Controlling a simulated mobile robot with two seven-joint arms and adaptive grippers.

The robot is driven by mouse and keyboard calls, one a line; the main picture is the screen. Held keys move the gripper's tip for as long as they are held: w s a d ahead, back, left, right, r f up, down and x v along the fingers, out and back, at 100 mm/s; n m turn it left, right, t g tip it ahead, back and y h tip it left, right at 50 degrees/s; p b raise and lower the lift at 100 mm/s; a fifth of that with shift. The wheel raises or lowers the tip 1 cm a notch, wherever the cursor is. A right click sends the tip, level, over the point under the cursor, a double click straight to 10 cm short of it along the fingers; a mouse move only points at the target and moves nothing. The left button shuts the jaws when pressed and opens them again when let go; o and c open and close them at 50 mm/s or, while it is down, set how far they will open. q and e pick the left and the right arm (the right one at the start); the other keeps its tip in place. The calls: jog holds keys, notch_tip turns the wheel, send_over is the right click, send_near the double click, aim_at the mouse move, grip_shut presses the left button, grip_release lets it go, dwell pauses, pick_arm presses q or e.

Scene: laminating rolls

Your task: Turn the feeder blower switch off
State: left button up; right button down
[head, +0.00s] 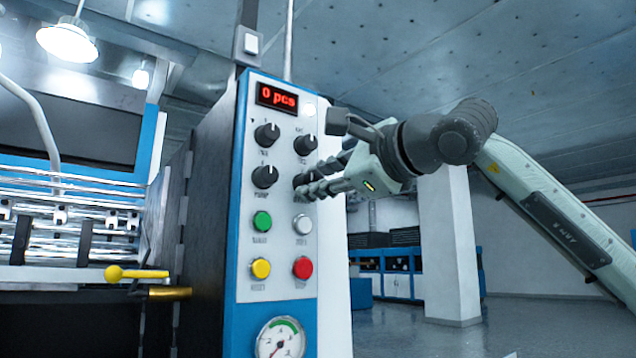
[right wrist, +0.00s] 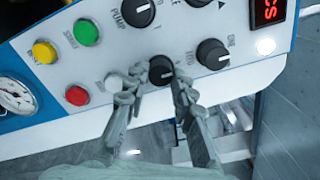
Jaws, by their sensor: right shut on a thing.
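A white and blue control panel (head: 282,215) carries black rotary switches. My right gripper (head: 303,189) comes in from the right and is shut on the lower right black knob (right wrist: 160,69). In the right wrist view its two fingers (right wrist: 154,88) sit on either side of this knob. The fingers hide most of the knob in the head view, and its label cannot be read, so I cannot confirm by label that it is the feeder blower switch. The knob marked PUMP (head: 265,177) is just left of it. My left gripper is not in view.
Two more black knobs (head: 267,134) (head: 305,145) sit above. Below are a green button (head: 262,222), a white button (head: 302,224), a yellow button (head: 261,268), a red button (head: 302,267) and a gauge (head: 281,343). A red display (head: 277,97) reads 0 pcs. Open floor lies right.

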dwell(0.4)
jog(key=c, duration=1.3)
grip_release()
jog(key=shift+o, duration=0.2)
jog(key=shift+s, duration=0.1)
jog(key=v, duration=1.2)
